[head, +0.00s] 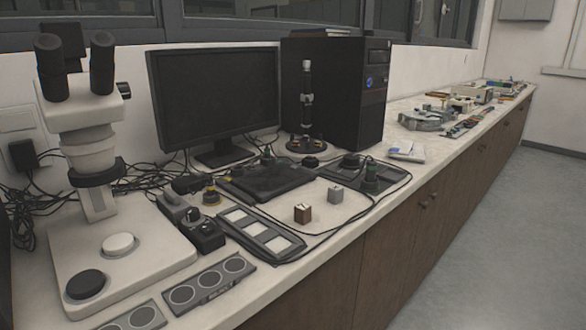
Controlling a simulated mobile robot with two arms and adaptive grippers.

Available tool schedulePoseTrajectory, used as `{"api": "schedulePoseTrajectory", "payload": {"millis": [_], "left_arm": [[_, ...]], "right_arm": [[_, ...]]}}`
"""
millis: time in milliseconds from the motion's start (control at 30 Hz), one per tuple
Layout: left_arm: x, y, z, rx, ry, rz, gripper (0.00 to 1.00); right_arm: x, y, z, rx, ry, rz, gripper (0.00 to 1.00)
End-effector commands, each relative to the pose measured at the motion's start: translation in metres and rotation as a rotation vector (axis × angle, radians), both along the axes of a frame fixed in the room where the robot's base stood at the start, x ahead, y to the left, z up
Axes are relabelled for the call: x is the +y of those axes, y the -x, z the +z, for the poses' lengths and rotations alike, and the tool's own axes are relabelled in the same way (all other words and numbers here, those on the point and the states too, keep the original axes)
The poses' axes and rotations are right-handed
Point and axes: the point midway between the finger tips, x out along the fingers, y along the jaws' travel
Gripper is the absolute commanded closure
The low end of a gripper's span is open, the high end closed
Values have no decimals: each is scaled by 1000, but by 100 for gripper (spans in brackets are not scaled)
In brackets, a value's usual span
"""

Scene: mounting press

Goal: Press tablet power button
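Neither of my grippers is in view. No thing is clearly a tablet. A dark flat slab (272,184) lies on the bench in front of the monitor, with knob-like parts at its back edge; I cannot tell whether it is the tablet. No power button can be made out on it. A desktop computer tower (345,95) stands behind it to the right, and the monitor (214,97) has a dark screen.
A microscope (88,160) stands at the left. A panel with pale squares (262,234), a grey plate with round wells (207,284), and brown (302,213) and grey (335,194) cubes lie near the front edge. Cables cross the bench. The floor (500,240) at right is clear.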

Motion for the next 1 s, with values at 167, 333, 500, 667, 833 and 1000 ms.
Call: {"api": "schedulePoseTrajectory", "payload": {"millis": [167, 333, 500, 667, 833, 1000], "left_arm": [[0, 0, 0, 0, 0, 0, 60], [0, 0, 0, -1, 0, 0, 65], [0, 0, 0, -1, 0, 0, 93], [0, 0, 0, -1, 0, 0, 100], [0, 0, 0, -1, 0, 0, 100], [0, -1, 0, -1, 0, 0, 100]], "right_arm": [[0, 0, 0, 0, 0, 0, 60], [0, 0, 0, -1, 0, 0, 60], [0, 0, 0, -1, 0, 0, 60], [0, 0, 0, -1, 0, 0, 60], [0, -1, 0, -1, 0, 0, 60], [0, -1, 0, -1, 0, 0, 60]]}}
